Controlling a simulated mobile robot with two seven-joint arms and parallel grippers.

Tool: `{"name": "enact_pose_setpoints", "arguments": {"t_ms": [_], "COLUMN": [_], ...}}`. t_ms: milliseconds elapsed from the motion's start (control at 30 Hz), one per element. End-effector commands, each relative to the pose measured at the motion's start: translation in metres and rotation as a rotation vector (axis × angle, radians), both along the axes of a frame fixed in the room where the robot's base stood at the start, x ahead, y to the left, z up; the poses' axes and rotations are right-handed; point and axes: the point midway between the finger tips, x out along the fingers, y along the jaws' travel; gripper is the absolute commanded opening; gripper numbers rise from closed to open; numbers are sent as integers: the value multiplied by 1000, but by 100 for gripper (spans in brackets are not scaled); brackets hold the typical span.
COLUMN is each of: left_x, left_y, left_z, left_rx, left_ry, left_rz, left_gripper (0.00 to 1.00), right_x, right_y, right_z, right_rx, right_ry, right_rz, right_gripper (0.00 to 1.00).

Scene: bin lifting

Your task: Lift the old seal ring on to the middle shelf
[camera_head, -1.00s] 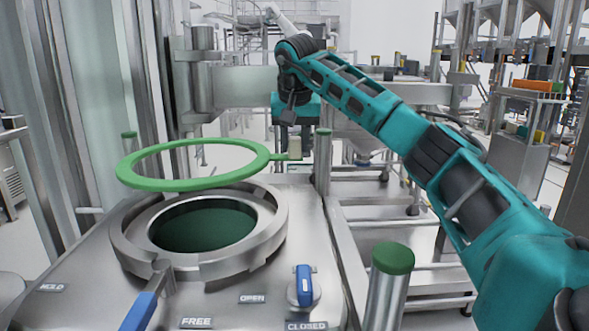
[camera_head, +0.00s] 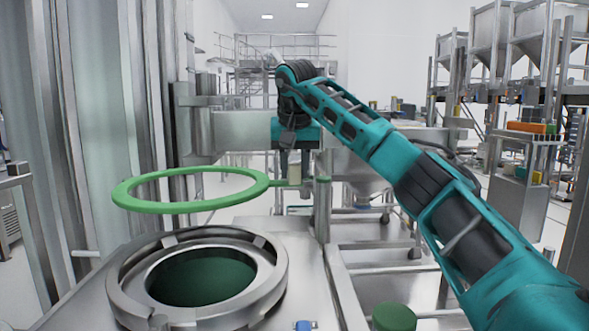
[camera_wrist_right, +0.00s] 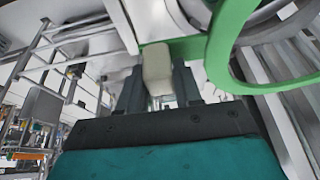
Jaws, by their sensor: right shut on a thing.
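The green seal ring (camera_head: 185,207) hangs in the air, roughly level, above the round steel port (camera_head: 120,290) with its dark green inside. A pale block (camera_head: 295,167) sits at the ring's tab on its right side. My right gripper (camera_head: 294,158) is shut on the ring at this block. In the right wrist view the pale block (camera_wrist_right: 157,68) is between the dark fingers, and part of the green ring (camera_wrist_right: 222,45) curves off to the right. My left gripper is not in view. I cannot make out which surface is the middle shelf.
A steel post (camera_head: 322,210) with a green top stands close to the right of the ring's tab. Another green-capped post (camera_head: 394,318) is at the bottom. Steel columns (camera_head: 150,110) stand at the left. A cart (camera_head: 520,180) with an orange item is at the right.

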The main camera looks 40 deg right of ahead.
Motion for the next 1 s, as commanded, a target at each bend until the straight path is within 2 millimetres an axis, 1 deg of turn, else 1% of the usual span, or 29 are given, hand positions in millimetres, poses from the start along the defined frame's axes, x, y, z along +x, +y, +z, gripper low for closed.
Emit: {"name": "enact_pose_setpoints", "arguments": {"t_ms": [33, 200, 500, 833, 1000], "left_x": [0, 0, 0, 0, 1], "left_y": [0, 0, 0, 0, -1], "left_z": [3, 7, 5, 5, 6], "left_rx": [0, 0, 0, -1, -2], "left_ry": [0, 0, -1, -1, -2], "left_rz": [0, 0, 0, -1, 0], "left_gripper": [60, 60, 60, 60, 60], "right_x": [0, 0, 0, 0, 1], "right_y": [0, 1, 1, 0, 1], "right_z": [6, 16, 32, 33, 29], "right_rx": [0, 0, 0, 0, 0], "right_ry": [-3, -3, -3, -1, -1], "right_rz": [0, 1, 1, 0, 4], "right_gripper": [0, 0, 0, 0, 0]}}
